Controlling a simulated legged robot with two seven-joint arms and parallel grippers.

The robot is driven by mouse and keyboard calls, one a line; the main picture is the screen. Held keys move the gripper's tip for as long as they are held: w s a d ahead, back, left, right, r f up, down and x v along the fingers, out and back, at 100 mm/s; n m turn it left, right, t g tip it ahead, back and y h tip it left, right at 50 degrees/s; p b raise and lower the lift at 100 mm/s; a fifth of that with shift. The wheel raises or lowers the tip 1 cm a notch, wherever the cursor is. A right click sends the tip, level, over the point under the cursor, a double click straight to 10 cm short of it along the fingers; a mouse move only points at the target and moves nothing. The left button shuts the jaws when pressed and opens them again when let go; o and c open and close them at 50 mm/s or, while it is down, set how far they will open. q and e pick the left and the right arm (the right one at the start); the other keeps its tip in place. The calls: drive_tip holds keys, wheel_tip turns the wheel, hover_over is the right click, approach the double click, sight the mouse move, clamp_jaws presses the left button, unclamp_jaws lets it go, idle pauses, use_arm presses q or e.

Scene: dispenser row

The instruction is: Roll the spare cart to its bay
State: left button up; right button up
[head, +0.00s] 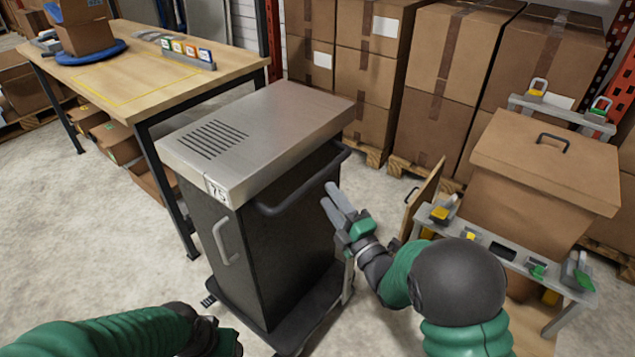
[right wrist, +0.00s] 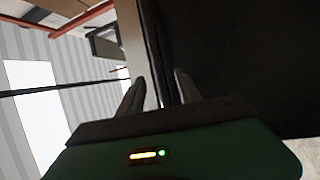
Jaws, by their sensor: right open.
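A cart with a brushed metal top (head: 262,128), vent slots and a number tag (head: 217,190) stands on the floor at the middle of the head view. Its dark body (head: 285,255) has a grey side handle (head: 226,243), and a black push bar (head: 300,190) runs along its right edge. My right gripper (head: 338,203) is open just right of the bar's near part. In the right wrist view its fingers (right wrist: 158,88) straddle a dark bar-like strip; contact is unclear. My left gripper (head: 225,345) is low, cut by the bottom edge, its jaws hidden. I see no marked floor bay.
A wooden workbench (head: 110,75) stands at left, its leg close to the cart. Stacked cartons (head: 365,75) on pallets line the back. At right, a grey rack (head: 500,240) with a large lidded box (head: 545,170) stands near my right arm. Open floor (head: 90,240) lies at left.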

sight(318, 183)
drive_tip(key=x, duration=0.7)
drive_tip(key=shift+r+b, duration=0.1)
drive_tip(key=shift+b, duration=0.25)
drive_tip(key=shift+c, duration=0.2)
clamp_jaws()
drive_tip(key=shift+f, duration=0.25)
idle(0.4)
